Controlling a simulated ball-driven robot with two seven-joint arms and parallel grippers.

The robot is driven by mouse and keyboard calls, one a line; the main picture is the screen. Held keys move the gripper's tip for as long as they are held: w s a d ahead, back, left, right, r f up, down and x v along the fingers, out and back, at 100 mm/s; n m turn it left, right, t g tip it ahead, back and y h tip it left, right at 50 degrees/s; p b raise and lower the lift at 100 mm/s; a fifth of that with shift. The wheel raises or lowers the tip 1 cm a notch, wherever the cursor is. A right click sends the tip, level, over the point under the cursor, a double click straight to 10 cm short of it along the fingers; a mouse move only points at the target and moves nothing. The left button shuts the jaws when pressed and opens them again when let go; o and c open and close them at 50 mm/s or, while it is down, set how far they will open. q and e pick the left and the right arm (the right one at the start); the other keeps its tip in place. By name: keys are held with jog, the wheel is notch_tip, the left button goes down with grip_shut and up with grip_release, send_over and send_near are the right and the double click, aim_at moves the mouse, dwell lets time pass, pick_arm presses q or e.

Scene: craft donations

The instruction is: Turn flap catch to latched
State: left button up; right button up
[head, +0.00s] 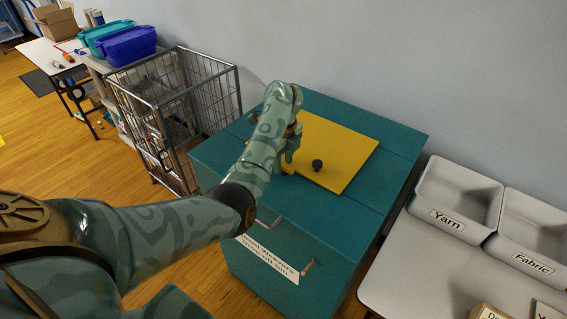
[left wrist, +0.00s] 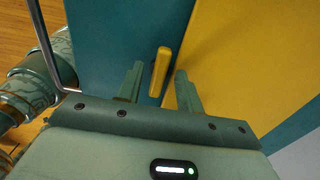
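The yellow flap (head: 340,150) lies flat in the top of a teal cabinet (head: 395,140) and has a black knob (head: 317,165). The flap catch, a small yellow bar, shows in the left wrist view (left wrist: 160,72). It lies along the seam between the teal top and the yellow flap (left wrist: 250,60). My left gripper (head: 288,160) is over the flap's left edge, fingers pointing down. In the left wrist view its fingers (left wrist: 159,88) are apart, one on each side of the catch. I cannot tell whether they touch it. My right gripper is not in view.
A wire cage cart (head: 180,105) stands left of the cabinet. The cabinet's front has a metal handle (head: 308,267) and a white label (head: 268,258). Grey bins marked Yarn (head: 448,222) and Fabric (head: 532,256) stand on a table to the right. A wall is behind.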

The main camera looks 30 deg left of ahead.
pick_arm(q)
grip_shut()
jog(key=shift+m, duration=0.3)
jog(key=m+p, duration=0.1)
jog(key=m, duration=0.1)
jog(key=shift+m, duration=0.3)
jog(key=m+p, duration=0.2)
jog(key=m, duration=0.3)
jog(key=shift+w+d+r, duration=0.1)
jog(key=shift+w, duration=0.05)
jog(key=m+p, duration=0.1)
jog(key=m, duration=0.4)
jog(key=shift+p, duration=0.4)
jog(key=shift+m+p, duration=0.85)
jog(key=shift+m, duration=1.45)
